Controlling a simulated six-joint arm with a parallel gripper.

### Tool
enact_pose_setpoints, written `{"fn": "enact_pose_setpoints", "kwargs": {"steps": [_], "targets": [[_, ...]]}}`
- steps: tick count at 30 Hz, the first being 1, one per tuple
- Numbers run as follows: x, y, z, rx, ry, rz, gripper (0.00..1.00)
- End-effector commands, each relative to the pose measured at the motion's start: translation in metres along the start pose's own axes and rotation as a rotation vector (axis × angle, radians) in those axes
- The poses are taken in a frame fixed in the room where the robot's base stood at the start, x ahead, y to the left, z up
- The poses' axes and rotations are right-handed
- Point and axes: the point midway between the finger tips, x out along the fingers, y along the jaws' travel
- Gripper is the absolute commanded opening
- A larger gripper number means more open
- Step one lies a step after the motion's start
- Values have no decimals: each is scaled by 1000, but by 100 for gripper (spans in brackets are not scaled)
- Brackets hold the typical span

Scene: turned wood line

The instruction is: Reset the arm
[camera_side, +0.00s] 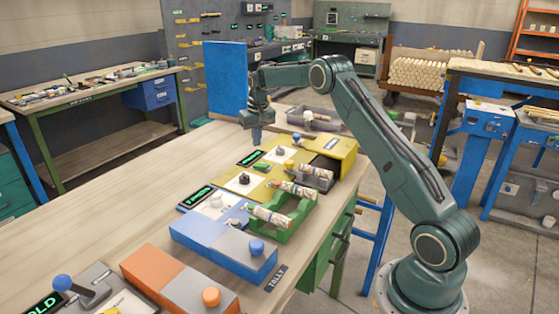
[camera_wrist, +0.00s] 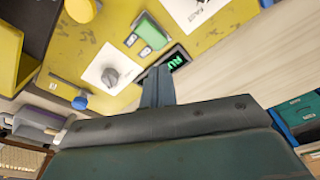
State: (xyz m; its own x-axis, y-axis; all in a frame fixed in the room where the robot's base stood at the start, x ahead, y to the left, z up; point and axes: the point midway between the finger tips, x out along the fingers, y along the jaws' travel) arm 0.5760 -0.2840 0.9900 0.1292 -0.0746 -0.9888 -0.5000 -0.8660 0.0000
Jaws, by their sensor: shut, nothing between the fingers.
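My gripper (camera_side: 257,137) hangs above the far part of the wooden workbench (camera_side: 120,205), behind and left of the yellow station (camera_side: 335,145). Its fingers point down, are shut and hold nothing. In the wrist view my gripper (camera_wrist: 158,75) shows as closed fingers over the edge between the yellow panel (camera_wrist: 75,50) and bare bench. A grey knob on a white plate (camera_wrist: 110,75) and a lit green display (camera_wrist: 176,62) are close to the fingertips in that picture. My arm arches over from the right of the bench.
A green rack (camera_side: 285,220) holds printed wooden cylinders (camera_side: 270,215). Blue (camera_side: 215,240) and orange (camera_side: 175,285) boxes with knobs stand nearer. A lever with a blue ball (camera_side: 62,283) is at the front left. A grey bin (camera_side: 312,118) stands behind. The bench's left side is clear.

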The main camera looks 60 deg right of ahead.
Motion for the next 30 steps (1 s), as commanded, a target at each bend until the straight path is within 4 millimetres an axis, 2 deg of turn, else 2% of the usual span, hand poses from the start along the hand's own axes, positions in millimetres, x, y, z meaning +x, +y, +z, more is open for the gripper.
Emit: {"fn": "enact_pose_setpoints", "kwargs": {"steps": [5,11,20,30], "targets": [[-3,-1,0,-2,2,0,0],[-23,-10,7,-19,15,-4,0],[-90,-39,41,-81,56,-17,0],[-164,-67,104,-161,110,-38,0]]}}
